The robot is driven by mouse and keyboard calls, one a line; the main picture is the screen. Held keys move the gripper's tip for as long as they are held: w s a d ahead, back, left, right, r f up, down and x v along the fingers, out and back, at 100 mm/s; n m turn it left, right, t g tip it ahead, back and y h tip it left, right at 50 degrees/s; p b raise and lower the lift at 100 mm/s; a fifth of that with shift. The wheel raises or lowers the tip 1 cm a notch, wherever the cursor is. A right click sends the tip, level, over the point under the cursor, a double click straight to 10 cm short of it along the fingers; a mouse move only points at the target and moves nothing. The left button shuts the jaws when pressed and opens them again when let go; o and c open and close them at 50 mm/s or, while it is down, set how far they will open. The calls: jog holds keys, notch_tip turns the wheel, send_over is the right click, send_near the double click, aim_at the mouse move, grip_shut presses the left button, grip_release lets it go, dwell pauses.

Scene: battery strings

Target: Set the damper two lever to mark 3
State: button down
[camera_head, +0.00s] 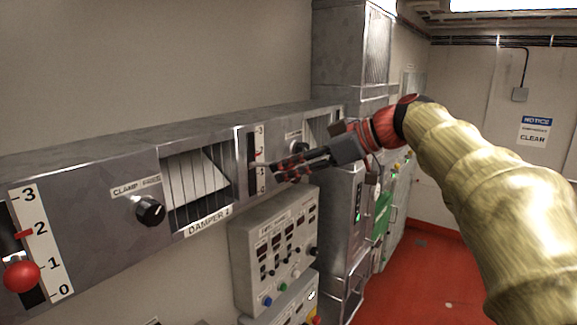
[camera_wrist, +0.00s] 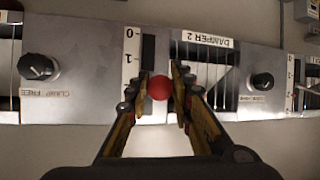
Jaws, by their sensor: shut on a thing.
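The damper two lever ends in a red ball knob (camera_wrist: 159,87), seen between my fingertips in the wrist view. My gripper (camera_wrist: 160,78) is shut on this knob, and it also shows at the panel in the head view (camera_head: 279,172). The knob is hidden by my fingers in the head view. The lever's dark slot and number scale (camera_head: 260,158) stand just right of the DAMPER 2 label (camera_head: 208,221) and louvre. The wrist view is upside down, with 0 and 1 readable on the scale (camera_wrist: 131,46). The lever's exact mark cannot be told.
A similar scale (camera_head: 34,245) with a red ball lever (camera_head: 21,275) near mark 1 is at the left. A black clamp knob (camera_head: 150,210) sits left of the louvre, another (camera_head: 297,148) right of the scale. A grey control box (camera_head: 275,250) hangs below.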

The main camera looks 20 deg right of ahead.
jog(key=r+p, duration=0.1)
jog(key=r+g+h, duration=0.1)
jog(key=r+p, duration=0.1)
jog(key=shift+w+a+r+p, duration=0.15)
jog(key=shift+w+a+p, duration=0.15)
jog(key=shift+w, duration=0.1)
jog(key=shift+w+a+r, duration=0.2)
jog(key=shift+r, duration=0.4)
jog(key=shift+w+a+r+p, duration=0.15)
jog(key=shift+w+a+r, duration=0.15)
jog(key=shift+r, duration=0.2)
jog(key=shift+w+a+r+p, duration=0.15)
jog(key=shift+w+a+r, duration=0.05)
jog(key=shift+w+r, duration=0.2)
jog(key=c, duration=2)
grip_release()
jog(key=shift+c, duration=0.2)
jog(key=o, duration=0.5)
jog(key=shift+d+f, duration=0.1)
